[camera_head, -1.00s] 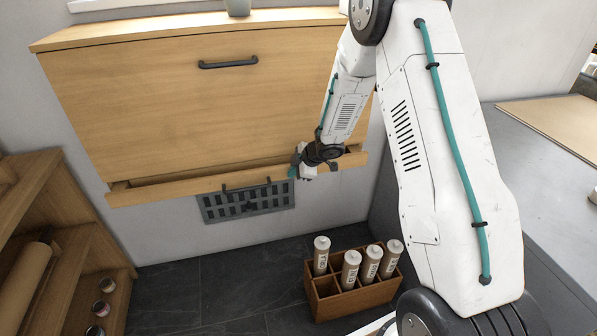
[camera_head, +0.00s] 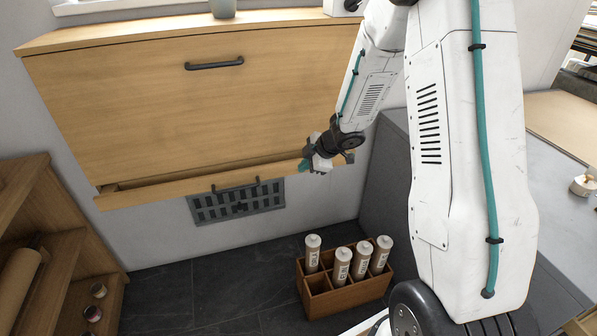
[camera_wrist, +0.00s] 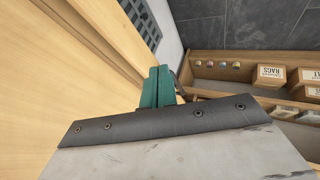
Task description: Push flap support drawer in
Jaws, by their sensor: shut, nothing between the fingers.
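The flap support drawer (camera_head: 150,199) is a long, shallow wooden drawer low under the large flap front (camera_head: 190,115) of the wall cabinet. It stands a little way out, with a dark gap behind its front. Its dark bar handle (camera_head: 236,187) is near the middle. My gripper (camera_head: 303,166) is at the right part of the drawer, close to its front. In the wrist view its teal fingers (camera_wrist: 158,87) are together with nothing between them, beside pale wood. I cannot tell whether they touch the drawer.
A grey wall vent (camera_head: 240,206) is below the drawer. A wooden crate (camera_head: 345,298) with several white-capped cartridges stands on the dark floor. Wooden shelves (camera_head: 60,265) are at the left, and a grey-topped counter (camera_head: 550,165) is at the right.

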